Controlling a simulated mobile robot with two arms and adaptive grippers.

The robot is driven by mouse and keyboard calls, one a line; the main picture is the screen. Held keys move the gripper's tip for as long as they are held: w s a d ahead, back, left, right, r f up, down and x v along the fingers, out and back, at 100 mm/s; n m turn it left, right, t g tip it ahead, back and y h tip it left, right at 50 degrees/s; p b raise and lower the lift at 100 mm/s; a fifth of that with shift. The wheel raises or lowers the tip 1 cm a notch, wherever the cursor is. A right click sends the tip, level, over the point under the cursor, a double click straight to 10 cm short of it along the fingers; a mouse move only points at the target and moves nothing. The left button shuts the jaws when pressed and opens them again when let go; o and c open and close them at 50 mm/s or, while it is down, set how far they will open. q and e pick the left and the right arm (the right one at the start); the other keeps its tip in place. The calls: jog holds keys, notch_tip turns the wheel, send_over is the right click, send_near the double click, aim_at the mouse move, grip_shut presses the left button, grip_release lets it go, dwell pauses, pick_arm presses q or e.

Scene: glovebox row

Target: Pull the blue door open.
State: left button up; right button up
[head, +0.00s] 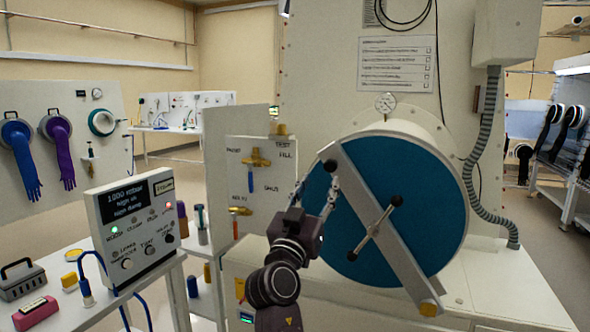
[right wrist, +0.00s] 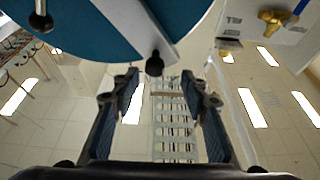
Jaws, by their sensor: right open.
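The blue door (head: 412,170) is a round disc on the front of a white cylindrical chamber, and it looks closed. A grey diagonal bar (head: 372,187) crosses it, with a T-shaped handle (head: 376,228) at its middle. A black knob (head: 329,165) sits at the bar's upper left end. My right gripper (head: 316,192) is open in front of the door's left part, just below the knob. In the right wrist view, the open fingers (right wrist: 160,88) are empty, and the knob (right wrist: 154,65) lies beyond the gap between them. My left gripper is not in view.
A valve panel (head: 262,205) stands left of the door. A control box (head: 133,222) with lights stands on a bench at the left. A grey hose (head: 476,180) hangs right of the chamber. A white ledge (head: 500,290) extends below the door.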

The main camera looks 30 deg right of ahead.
aim_at(329, 168)
jog(key=d+r+p, duration=0.1)
jog(key=w+d+r+p, duration=0.1)
jog(key=d, duration=0.1)
jog(key=shift+r, duration=0.2)
jog(key=x, duration=0.2)
jog(key=p+x, duration=0.1)
jog(key=shift+w+d+f, duration=0.1)
jog(key=shift+w+f, duration=0.1)
jog(key=shift+w, duration=0.15)
jog(key=shift+w+d, duration=0.15)
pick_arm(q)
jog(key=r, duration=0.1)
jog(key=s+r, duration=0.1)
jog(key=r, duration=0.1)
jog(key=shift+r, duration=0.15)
pick_arm(e)
jog(key=shift+d, duration=0.1)
jog(key=shift+c, duration=0.6)
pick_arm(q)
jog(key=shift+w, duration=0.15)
pick_arm(e)
grip_shut()
